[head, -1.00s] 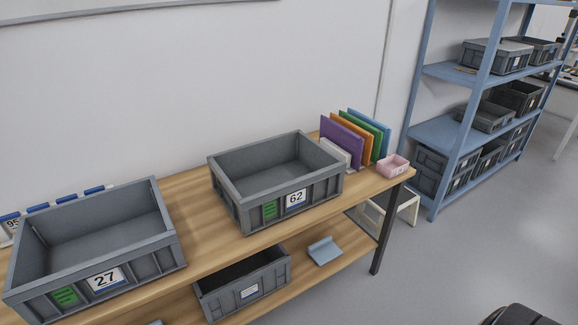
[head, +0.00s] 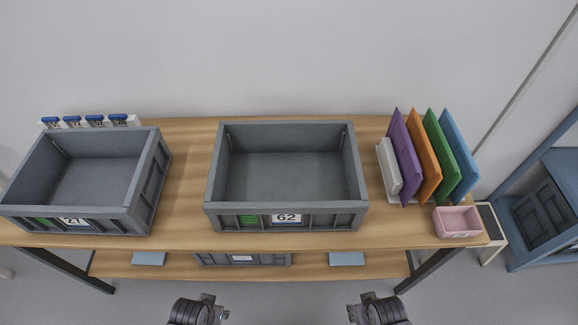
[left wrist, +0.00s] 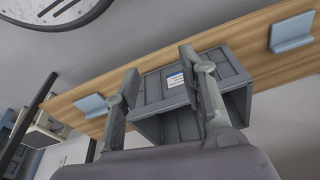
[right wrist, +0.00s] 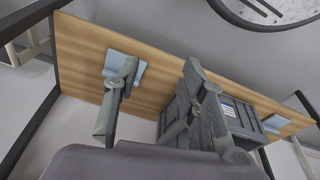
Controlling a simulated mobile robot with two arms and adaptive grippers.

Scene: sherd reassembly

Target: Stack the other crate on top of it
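Two open grey crates stand on the wooden table. The crate labelled 62 (head: 287,219) is in the middle of the head view and looks empty. The crate labelled 27 (head: 75,222) is at the left and also looks empty. They stand apart, with bare wood between them. My left gripper (head: 208,302) and right gripper (head: 368,303) show at the bottom of the head view, in front of the table and clear of both crates. In the wrist views, the left gripper's fingers (left wrist: 160,64) and the right gripper's fingers (right wrist: 160,66) are spread, with nothing held.
A third grey crate (head: 241,259) lies on the lower shelf between two blue trays (head: 149,258) (head: 347,258). Blue-topped labelled items (head: 95,121) stand behind crate 27. Coloured panels (head: 420,150) and a pink box (head: 459,221) stand right of crate 62. A blue rack is far right.

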